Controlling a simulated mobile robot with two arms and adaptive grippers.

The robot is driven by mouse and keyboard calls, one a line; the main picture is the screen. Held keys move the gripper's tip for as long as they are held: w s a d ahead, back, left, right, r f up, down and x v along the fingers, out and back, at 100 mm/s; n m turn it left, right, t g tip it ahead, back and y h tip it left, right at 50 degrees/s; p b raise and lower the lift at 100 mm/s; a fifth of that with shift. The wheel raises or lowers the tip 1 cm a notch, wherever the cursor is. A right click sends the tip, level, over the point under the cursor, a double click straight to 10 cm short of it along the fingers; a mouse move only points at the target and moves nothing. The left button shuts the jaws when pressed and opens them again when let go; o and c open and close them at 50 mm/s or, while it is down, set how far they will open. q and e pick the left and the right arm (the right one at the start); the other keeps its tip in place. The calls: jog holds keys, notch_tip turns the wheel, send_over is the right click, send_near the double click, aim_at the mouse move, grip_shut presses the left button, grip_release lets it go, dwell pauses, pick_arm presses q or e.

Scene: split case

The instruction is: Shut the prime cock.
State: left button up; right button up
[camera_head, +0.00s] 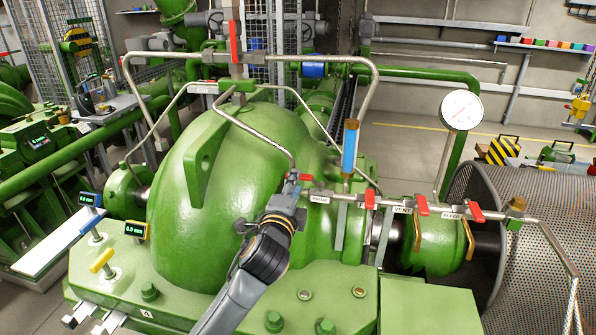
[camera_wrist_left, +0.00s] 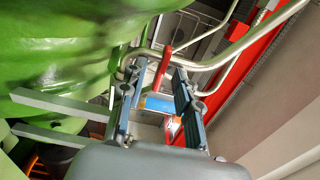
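A row of small cocks with red levers sits on a thin pipe right of the green pump casing. The label PRIME (camera_head: 318,199) is on this pipe between a short red lever (camera_head: 305,177) lying sideways and a red lever hanging down (camera_head: 370,196). I cannot tell which lever it names. My left gripper (camera_head: 292,180) is at the pipe's left end, beside the sideways lever. In the left wrist view its fingers (camera_wrist_left: 158,95) are apart, with a red lever (camera_wrist_left: 163,66) showing in the gap. I see no clear contact. My right gripper is out of view.
The VENT lever (camera_head: 421,205) and BLEED lever (camera_head: 476,212) are farther right. A blue sight glass (camera_head: 349,150) stands close behind the gripper, and a bent pipe (camera_head: 262,133) passes just above it. A gauge (camera_head: 461,110) and mesh drum (camera_head: 540,235) are right.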

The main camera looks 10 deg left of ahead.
pick_arm(q)
jog(key=w, duration=0.3)
jog(key=shift+d+r+p, duration=0.15)
jog(key=shift+d+p, duration=0.05)
jog(key=shift+p, duration=0.15)
jog(key=shift+w, duration=0.4)
jog(key=c, duration=0.6)
grip_shut()
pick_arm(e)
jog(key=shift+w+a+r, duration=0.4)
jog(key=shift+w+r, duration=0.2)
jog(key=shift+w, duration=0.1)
